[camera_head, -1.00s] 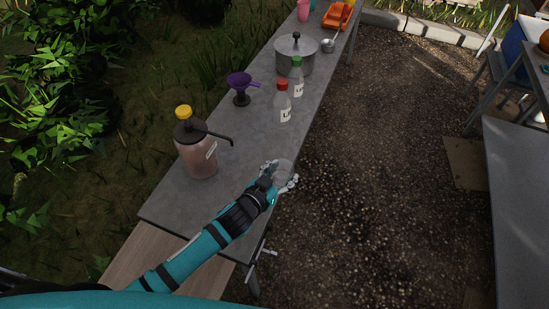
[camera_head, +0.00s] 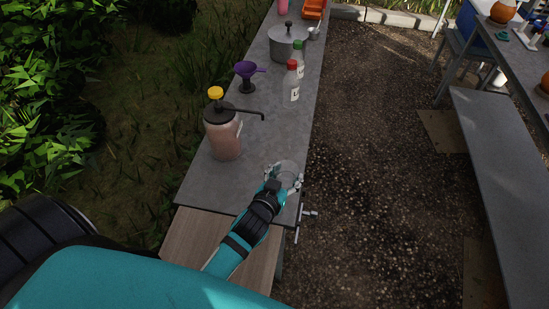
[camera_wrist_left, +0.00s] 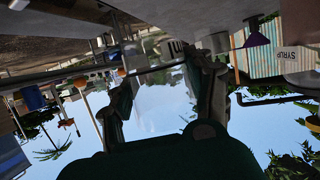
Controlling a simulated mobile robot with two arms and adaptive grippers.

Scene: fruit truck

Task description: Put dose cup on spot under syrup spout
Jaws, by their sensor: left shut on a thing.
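My left gripper (camera_head: 282,179) is shut on a clear dose cup (camera_head: 288,168) near the right edge of the grey table. The see-through cup also shows between the fingers in the left wrist view (camera_wrist_left: 163,108). The syrup dispenser (camera_head: 224,141), a pinkish bottle with a yellow top, stands left of and beyond the gripper. Its dark spout (camera_head: 248,111) points right over the table, with the cup nearer to me and right of its tip. The dispenser's SYRUP label (camera_wrist_left: 297,60) shows at the right of the tilted left wrist view. No spot marking is clear. My right gripper is out of view.
The grey tabletop (camera_head: 252,146) below the spout is clear. A bench (camera_head: 505,170) is at right.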

